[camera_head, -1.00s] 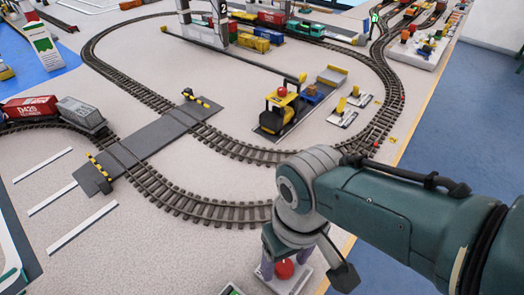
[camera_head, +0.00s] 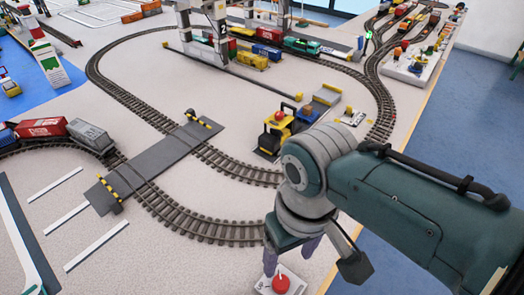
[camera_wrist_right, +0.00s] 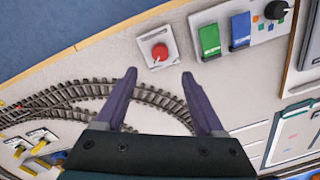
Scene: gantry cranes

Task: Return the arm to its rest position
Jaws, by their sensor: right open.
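My right arm reaches in from the right side of the head view, with its hand hanging over the table. The right gripper (camera_head: 290,257) is open and empty, its two purple fingers apart. A red button (camera_head: 281,284) on a pale square plate lies just below the fingers at the bottom of the head view. In the right wrist view the gripper (camera_wrist_right: 159,77) shows open, and the red button (camera_wrist_right: 159,52) lies beyond the gap between its fingertips. My left gripper is in neither view.
A toy rail loop (camera_head: 216,224) runs across the table, partly behind my arm. A yellow and black vehicle (camera_head: 275,132) stands just beyond my wrist. A gantry crane (camera_head: 221,38) stands farther back.

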